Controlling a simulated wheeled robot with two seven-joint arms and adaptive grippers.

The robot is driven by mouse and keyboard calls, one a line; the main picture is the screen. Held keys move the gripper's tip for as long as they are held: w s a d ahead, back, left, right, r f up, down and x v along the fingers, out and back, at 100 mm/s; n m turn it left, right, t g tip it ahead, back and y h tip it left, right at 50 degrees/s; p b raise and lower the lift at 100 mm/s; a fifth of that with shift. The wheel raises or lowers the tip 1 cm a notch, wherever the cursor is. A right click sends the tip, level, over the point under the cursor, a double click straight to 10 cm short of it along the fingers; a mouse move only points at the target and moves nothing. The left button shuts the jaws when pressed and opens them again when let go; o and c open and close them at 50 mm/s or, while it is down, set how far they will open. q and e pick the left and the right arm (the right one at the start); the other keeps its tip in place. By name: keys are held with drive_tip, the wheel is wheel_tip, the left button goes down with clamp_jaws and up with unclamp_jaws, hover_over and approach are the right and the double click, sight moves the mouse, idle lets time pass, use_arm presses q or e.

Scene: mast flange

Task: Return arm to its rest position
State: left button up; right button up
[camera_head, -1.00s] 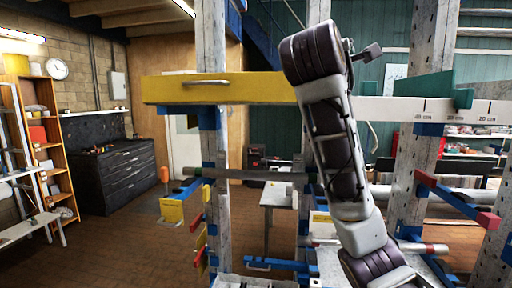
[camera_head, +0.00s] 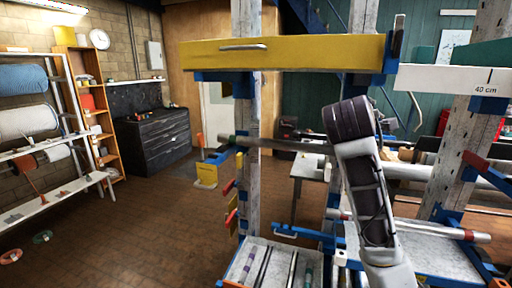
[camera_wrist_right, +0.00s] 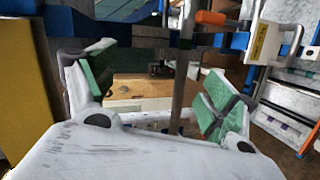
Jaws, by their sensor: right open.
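My right arm (camera_head: 365,190) rises from the lower right in the head view, in front of the rack, with its dark elbow bent over at the top. My right gripper (camera_wrist_right: 158,90) shows in the wrist view, with green-padded fingers spread wide apart. A grey vertical rod (camera_wrist_right: 183,65) shows between the fingers in that picture; I cannot tell its distance. No object is gripped. In the head view the right gripper is not clearly seen. My left gripper is in neither view.
A yellow beam (camera_head: 320,54) with a handle spans the rack above the arm. A grey post (camera_head: 248,130) stands left of the arm. A white scale bar (camera_head: 440,80) is at right. A tray (camera_head: 250,270) lies low. The brown floor (camera_head: 140,230) at left is mostly clear.

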drive_tip(key=s+a+f+m+g+y, duration=0.1)
drive_tip(key=s+f+g+y, duration=0.15)
drive_tip(key=f, duration=1.45)
drive_tip(key=s+a+f+m+g+y, duration=0.15)
drive_tip(key=s+f, duration=0.25)
drive_tip(key=f, duration=1.2)
drive_tip(key=s+a+f+m+g+y, duration=0.2)
drive_tip(key=s+f+m+g+y, duration=0.3)
drive_tip(key=s+f, duration=1.75)
drive_tip(key=s+f+g+h, duration=0.1)
drive_tip(key=s+f, duration=0.1)
drive_tip(key=f, duration=1.3)
drive_tip(key=s+f, duration=0.2)
drive_tip(key=f, duration=1.4)
drive_tip(key=s+d+f, duration=0.2)
drive_tip(key=s+f, duration=0.8)
drive_tip(key=s, duration=0.1)
drive_tip(key=s+d+f+g, duration=0.1)
drive_tip(key=s+d+f, duration=0.1)
drive_tip(key=s+f, duration=0.8)
drive_tip(key=shift+s+f+g, duration=0.2)
drive_tip(key=shift+s+g, duration=0.1)
drive_tip(key=shift+s, duration=0.45)
